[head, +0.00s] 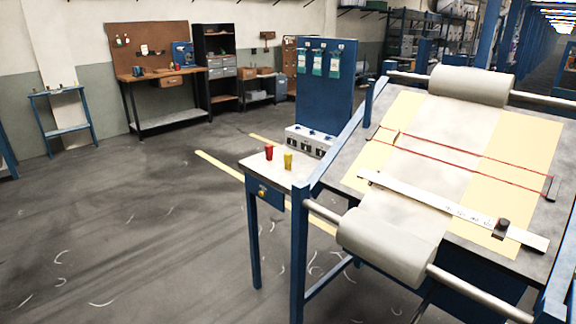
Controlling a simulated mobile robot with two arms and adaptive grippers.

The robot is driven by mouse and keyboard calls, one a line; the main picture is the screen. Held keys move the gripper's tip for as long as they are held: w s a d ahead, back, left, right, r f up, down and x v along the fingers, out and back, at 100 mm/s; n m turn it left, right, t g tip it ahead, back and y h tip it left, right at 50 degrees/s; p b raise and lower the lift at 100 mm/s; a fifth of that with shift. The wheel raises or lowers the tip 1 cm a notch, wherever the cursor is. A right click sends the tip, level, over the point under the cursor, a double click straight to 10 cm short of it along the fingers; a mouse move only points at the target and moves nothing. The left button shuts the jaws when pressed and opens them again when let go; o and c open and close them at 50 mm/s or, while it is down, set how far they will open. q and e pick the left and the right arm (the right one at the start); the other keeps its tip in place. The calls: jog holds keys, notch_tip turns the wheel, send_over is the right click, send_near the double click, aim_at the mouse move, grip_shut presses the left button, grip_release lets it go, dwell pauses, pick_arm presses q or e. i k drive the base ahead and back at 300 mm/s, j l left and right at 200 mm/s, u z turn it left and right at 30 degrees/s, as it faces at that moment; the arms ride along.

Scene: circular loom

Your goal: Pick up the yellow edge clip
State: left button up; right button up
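A small yellow object (288,160), which looks like the yellow edge clip, stands upright on the small side table (262,165) left of the loom frame. A similar red object (269,152) stands just left of it and slightly farther back, with a small gap between them. Neither of my grippers shows in the head view, and nothing is touching the yellow object.
The inclined loom table (345,172) with fabric rolls (395,245) fills the right side. A white ruler bar (400,194) crosses it.

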aim_at(288, 156)
jog(key=i+j+z, duration=0.15)
jog(key=i+j, duration=0.8)
jog(key=i, duration=0.15)
